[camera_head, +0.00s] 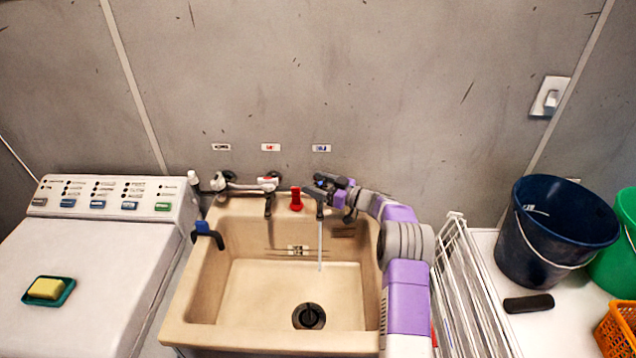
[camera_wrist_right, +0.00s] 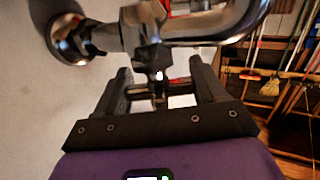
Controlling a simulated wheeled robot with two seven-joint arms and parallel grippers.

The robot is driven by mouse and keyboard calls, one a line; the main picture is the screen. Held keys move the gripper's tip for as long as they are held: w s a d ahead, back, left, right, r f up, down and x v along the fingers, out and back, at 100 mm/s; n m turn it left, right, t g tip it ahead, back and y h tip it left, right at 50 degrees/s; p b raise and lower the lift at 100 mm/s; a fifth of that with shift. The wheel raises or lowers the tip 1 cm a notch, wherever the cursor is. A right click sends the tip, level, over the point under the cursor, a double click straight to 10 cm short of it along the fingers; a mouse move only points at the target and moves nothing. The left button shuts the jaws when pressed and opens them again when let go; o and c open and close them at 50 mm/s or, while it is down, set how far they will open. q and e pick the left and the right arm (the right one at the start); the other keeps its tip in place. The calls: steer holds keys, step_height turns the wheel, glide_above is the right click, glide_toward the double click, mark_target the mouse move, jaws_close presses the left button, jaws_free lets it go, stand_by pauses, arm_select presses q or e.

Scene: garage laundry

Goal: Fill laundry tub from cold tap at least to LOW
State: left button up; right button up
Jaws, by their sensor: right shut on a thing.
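The beige laundry tub (camera_head: 175,335) stands in the middle of the head view. A thin water stream (camera_head: 320,245) falls into it from the right-hand spout, below the blue wall label (camera_head: 321,148). My right gripper (camera_head: 335,184) is at the cold tap there, shut on its handle. In the wrist view the dark tap handle (camera_wrist_right: 153,57) sits between the fingertips of my right gripper (camera_wrist_right: 158,88). A small level mark (camera_head: 298,250) is on the back inner wall; its text is unreadable. The dark drain (camera_head: 308,316) shows in the floor; I cannot tell whether it is plugged. My left gripper is out of view.
A red fitting (camera_head: 296,198) and another tap (camera_head: 268,185) are at the tub's back. A blue-topped piece (camera_head: 205,230) is on the left rim. A white washer (camera_head: 95,260) stands left. A white rack (camera_head: 455,285) and dark blue bucket (camera_head: 540,250) are right.

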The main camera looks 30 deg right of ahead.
steer(key=shift+r, duration=0.25)
steer(key=o, duration=1)
steer(key=shift+w, duration=0.1)
steer(key=shift+o, duration=0.2)
steer(key=shift+f, duration=0.1)
steer(key=shift+s+d, duration=0.15)
steer(key=shift+s, duration=0.1)
steer(key=v, duration=0.7)
steer(key=shift+p, duration=0.3)
steer(key=shift+c, duration=0.4)
